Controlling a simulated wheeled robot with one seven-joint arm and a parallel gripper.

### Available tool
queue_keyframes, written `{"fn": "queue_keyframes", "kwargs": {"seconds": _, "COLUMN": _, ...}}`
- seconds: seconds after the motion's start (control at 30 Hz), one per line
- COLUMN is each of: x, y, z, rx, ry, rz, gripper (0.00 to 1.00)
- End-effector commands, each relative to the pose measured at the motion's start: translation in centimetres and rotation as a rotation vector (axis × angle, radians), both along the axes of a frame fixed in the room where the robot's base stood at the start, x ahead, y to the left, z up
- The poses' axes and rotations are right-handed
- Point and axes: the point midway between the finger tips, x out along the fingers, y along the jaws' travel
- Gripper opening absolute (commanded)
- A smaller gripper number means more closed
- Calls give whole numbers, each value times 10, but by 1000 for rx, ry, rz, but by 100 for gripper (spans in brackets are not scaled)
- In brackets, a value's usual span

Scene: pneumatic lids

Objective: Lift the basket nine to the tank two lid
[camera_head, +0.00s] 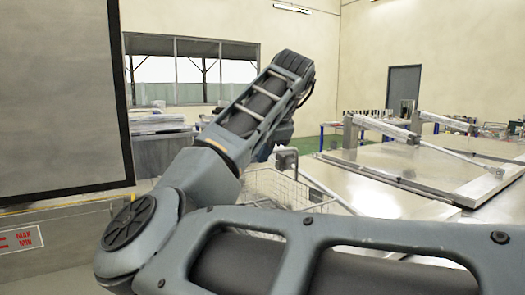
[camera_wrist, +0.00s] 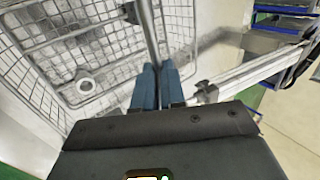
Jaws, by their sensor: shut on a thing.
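The wire basket (camera_head: 287,188) shows in the head view just beyond my arm, which hides part of it. In the wrist view the basket's mesh (camera_wrist: 62,42) fills the upper left, with a pale ring-shaped part seen through it. My gripper (camera_wrist: 157,74) is shut on the basket's dark upright bar, between its two blue fingers. In the head view my gripper is mostly hidden behind my arm. Large flat metal lids (camera_head: 365,190) lie to the right of the basket. I cannot tell which is the tank two lid.
Pneumatic cylinders (camera_head: 382,127) with rods stand over the lids; one cylinder (camera_wrist: 240,75) passes close right of my gripper. A bench with stacked material (camera_head: 158,122) is behind. Open floor (camera_wrist: 292,130) shows at the lower right.

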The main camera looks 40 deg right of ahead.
Motion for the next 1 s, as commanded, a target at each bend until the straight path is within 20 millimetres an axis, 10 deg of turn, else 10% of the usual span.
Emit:
{"fn": "queue_keyframes", "kwargs": {"seconds": 0.33, "x": 0, "y": 0, "z": 1, "rx": 0, "ry": -1, "rz": 0, "gripper": 40}}
{"fn": "queue_keyframes", "kwargs": {"seconds": 0.67, "x": -4, "y": 1, "z": 5, "rx": 0, "ry": 1, "rz": 0, "gripper": 40}}
{"fn": "queue_keyframes", "kwargs": {"seconds": 1.0, "x": -31, "y": 8, "z": 50, "rx": -2, "ry": -3, "rz": -1, "gripper": 40}}
